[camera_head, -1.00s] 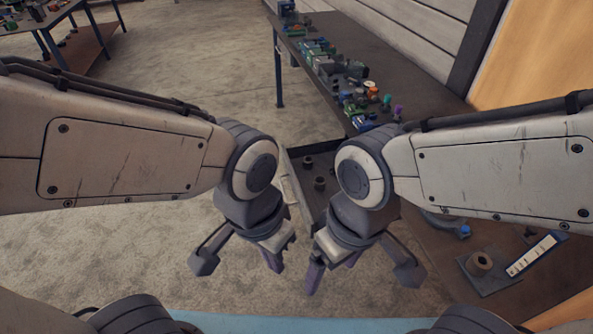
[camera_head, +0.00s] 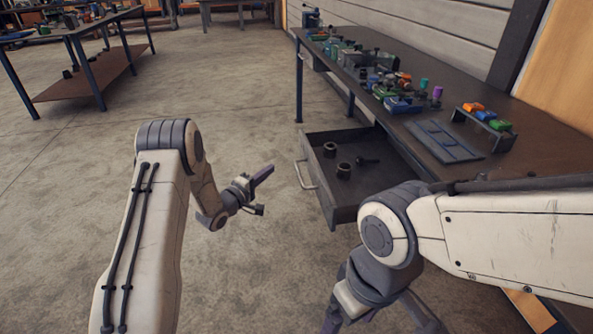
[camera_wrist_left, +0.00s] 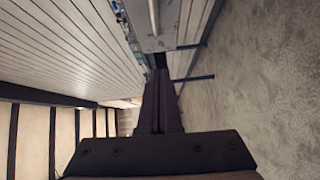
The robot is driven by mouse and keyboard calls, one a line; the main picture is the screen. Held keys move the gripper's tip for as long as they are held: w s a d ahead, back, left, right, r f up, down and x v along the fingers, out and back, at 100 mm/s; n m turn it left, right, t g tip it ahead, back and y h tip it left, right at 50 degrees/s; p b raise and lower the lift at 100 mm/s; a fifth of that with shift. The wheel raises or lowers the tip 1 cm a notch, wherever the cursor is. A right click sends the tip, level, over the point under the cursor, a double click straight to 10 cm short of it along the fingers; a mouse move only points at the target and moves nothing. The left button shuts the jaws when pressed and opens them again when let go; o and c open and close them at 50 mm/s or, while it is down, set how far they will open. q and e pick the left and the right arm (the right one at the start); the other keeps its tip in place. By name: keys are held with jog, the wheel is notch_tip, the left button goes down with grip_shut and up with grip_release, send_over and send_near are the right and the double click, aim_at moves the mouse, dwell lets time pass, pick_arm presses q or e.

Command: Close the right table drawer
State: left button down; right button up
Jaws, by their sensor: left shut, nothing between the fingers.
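The grey table drawer (camera_head: 347,213) stands pulled out from under the dark workbench (camera_head: 468,128). Its pale handle (camera_head: 305,175) is on the side towards the left. Two dark ring-like parts and a bolt-like part lie inside. My left gripper (camera_head: 266,175) is shut and empty, a little left of the handle and apart from it. In the left wrist view its shut fingers (camera_wrist_left: 160,100) point towards the drawer front (camera_wrist_left: 180,25) and handle (camera_wrist_left: 154,16) at the top. My right gripper (camera_head: 333,318) hangs below the drawer at the bottom edge, its fingers partly cut off.
Small coloured parts (camera_head: 385,90), a flat dark tray (camera_head: 443,141) and a small rack (camera_head: 483,118) stand on the workbench. Another table (camera_head: 75,30) is at the back left. The concrete floor (camera_head: 245,110) left of the drawer is clear.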

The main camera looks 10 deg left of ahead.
pick_arm(q)
jog(key=b, duration=0.1)
send_near(303, 150)
jog(key=w, duration=0.4)
jog(key=shift+w+d+b, duration=0.1)
jog(key=shift+d+b, duration=0.2)
jog(key=shift+d, duration=0.65)
jog(key=shift+w+d, duration=0.2)
jog(key=shift+d, duration=0.3)
